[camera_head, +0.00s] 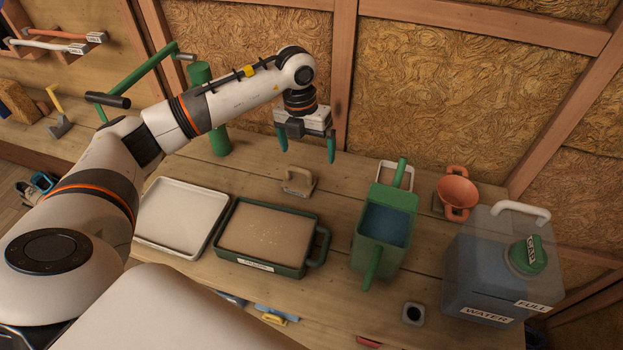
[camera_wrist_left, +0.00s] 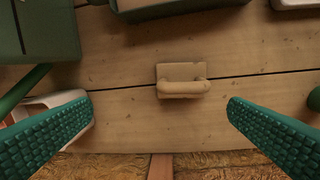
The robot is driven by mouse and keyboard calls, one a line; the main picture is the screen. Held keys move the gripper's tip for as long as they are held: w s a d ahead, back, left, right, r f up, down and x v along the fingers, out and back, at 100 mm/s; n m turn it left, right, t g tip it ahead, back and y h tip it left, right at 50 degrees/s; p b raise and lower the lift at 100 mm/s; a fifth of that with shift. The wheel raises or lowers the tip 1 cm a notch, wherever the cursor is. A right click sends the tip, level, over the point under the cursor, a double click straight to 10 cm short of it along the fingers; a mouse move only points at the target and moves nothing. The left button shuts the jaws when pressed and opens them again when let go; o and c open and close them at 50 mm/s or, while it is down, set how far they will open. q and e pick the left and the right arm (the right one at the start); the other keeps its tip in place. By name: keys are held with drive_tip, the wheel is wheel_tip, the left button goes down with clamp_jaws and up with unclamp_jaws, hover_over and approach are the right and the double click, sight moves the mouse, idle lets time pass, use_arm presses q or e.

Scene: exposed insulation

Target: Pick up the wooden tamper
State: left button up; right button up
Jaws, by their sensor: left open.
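The wooden tamper (camera_head: 298,182), a small pale block with a bar handle, rests on the workbench behind the soil tray. It also shows in the left wrist view (camera_wrist_left: 182,80), near the centre between my fingers. My left gripper (camera_head: 306,148) is open and empty, with green ribbed fingers pointing down. It is above the tamper and apart from it. In the left wrist view my left gripper (camera_wrist_left: 160,135) has its fingertips wide apart on both sides. My right gripper is not in view.
A green tray of soil (camera_head: 308,272) and a white tray (camera_head: 152,252) lie in front. A green watering can (camera_head: 366,262), terracotta pot (camera_head: 457,192) and water canister (camera_head: 470,285) stand to the right. A green post (camera_head: 202,75) stands left, and the insulated wall (camera_head: 450,90) is behind.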

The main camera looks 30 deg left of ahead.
sight(299, 172)
use_arm(q)
drive_tip(key=a, duration=0.1)
drive_tip(key=a+y, duration=0.1)
drive_tip(key=a, duration=0.1)
drive_tip(key=shift+f, duration=0.3)
drive_tip(key=f, duration=0.1)
drive_tip(key=f+p, duration=0.1)
drive_tip(key=f, duration=0.3)
drive_tip(key=shift+s+d, duration=0.15)
drive_tip(key=shift+s, duration=0.2)
drive_tip(key=shift+w+f, duration=0.1)
drive_tip(key=shift+f, duration=0.1)
drive_tip(key=f+p, duration=0.1)
drive_tip(key=f, duration=0.2)
drive_tip(key=shift+s+d+p, duration=0.2)
drive_tip(key=shift+d+p, duration=0.15)
drive_tip(key=shift+p, duration=0.05)
wheel_tip(299, 172, down, 2)
drive_tip(key=shift+w, duration=0.1)
drive_tip(key=shift+f, duration=0.15)
drive_tip(key=shift+c, duration=1.1)
drive_tip(key=c, duration=0.9)
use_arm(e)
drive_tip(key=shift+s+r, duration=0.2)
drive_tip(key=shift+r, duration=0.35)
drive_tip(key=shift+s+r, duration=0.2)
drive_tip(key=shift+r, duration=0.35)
